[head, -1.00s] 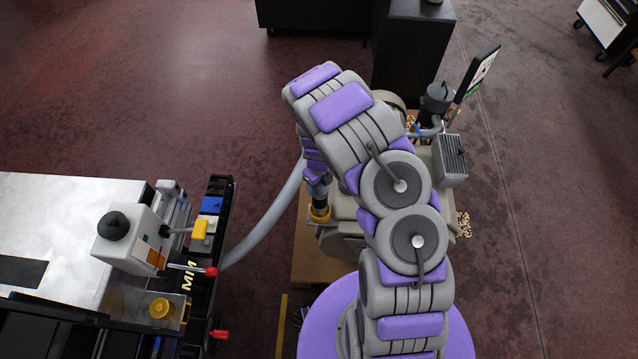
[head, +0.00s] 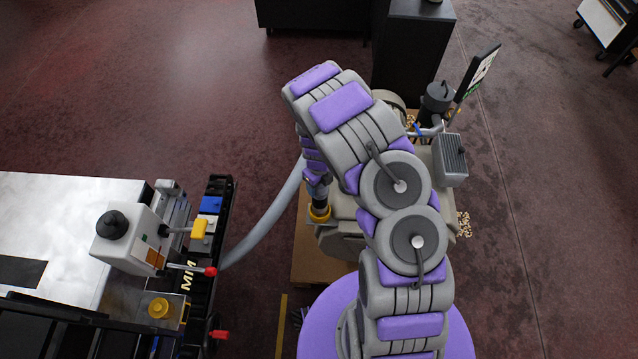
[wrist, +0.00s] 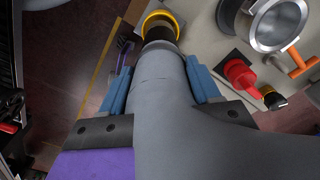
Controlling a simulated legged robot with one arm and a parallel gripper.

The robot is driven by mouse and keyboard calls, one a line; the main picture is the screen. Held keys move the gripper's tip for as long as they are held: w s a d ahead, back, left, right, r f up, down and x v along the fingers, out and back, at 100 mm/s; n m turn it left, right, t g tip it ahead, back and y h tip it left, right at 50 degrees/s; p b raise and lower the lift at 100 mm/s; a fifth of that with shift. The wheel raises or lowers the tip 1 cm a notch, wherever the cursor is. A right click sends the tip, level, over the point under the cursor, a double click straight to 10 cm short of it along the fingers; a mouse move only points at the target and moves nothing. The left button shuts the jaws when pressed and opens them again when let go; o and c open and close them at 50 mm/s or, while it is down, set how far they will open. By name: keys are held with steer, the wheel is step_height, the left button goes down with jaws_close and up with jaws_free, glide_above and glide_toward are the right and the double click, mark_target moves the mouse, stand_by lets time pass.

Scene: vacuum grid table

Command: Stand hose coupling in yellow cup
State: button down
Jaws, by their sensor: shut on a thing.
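The hose coupling is the dark end (wrist: 160,36) of a thick grey hose (wrist: 160,95). In the head view the coupling (head: 320,194) points down at the yellow cup (head: 320,215) on the pump unit. In the wrist view the cup's yellow rim (wrist: 180,19) curves around the coupling's end, which hides part of the opening. I cannot tell how deep the end sits. My gripper (wrist: 161,85) has its blue fingers on both sides of the hose piece behind the dark end and is shut on it. In the head view my arm partly hides the gripper.
A red fitting (wrist: 240,75), a round metal port (wrist: 278,22) and an orange handle (wrist: 303,62) stand right of the cup. In the head view the hose (head: 270,227) runs left to a cart with a white box (head: 130,240) and another yellow round part (head: 158,307).

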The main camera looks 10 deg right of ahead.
steer(key=shift+f, duration=0.1)
steer(key=shift+c, duration=0.8)
jaws_free()
step_height(320, 180, up, 17)
steer(key=p, duration=0.1)
steer(key=shift+p, duration=0.35)
stand_by(0.4)
